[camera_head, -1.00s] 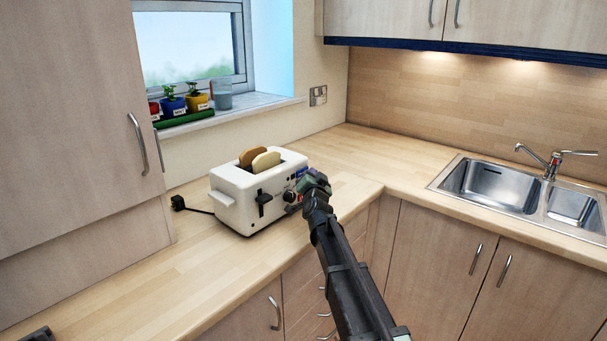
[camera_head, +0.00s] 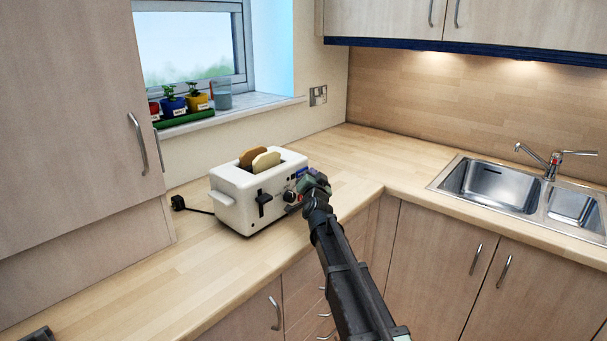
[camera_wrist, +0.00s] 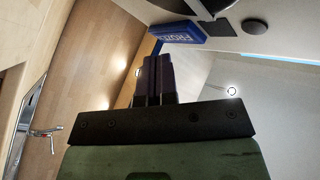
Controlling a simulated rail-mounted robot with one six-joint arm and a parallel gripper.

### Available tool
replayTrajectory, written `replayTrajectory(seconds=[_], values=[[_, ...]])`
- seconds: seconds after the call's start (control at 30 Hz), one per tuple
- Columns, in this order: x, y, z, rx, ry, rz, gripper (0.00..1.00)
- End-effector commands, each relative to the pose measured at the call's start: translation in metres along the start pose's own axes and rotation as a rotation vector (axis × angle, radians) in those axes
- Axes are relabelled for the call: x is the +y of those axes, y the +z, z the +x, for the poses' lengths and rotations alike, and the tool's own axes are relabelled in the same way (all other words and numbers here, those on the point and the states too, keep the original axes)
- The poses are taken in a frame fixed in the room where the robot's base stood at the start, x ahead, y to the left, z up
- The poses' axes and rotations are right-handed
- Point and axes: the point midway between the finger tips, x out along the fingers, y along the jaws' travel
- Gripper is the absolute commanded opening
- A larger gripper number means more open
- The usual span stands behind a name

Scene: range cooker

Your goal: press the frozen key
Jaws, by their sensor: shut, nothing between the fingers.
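The white toaster (camera_head: 258,190) stands on the wooden counter with two slices of bread (camera_head: 262,160) in its top. The blue frozen key (camera_wrist: 180,32) shows in the wrist view on the toaster's pale front, its white lettering partly readable. It is a small blue patch in the head view (camera_head: 301,171), partly hidden by my gripper. My gripper (camera_wrist: 158,60) is shut and empty. Its fingertips are close beside the key's near edge in the wrist view. I cannot tell whether they touch it.
A dark lever (camera_head: 264,203) and a knob (camera_head: 290,196) are on the toaster's front, close to my gripper. A sink with a tap (camera_head: 553,165) is at the right. Plant pots (camera_head: 172,103) stand on the windowsill. The counter left of the toaster is mostly clear.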

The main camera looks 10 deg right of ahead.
Motion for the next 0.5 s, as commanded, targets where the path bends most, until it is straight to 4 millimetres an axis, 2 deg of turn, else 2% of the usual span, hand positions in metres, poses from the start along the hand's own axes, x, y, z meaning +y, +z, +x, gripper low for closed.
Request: replayTrajectory(seconds=[0.5], values=[[-0.0045, 0.0045, 0.0063, 0.000, 0.000, 0.000, 0.00]])
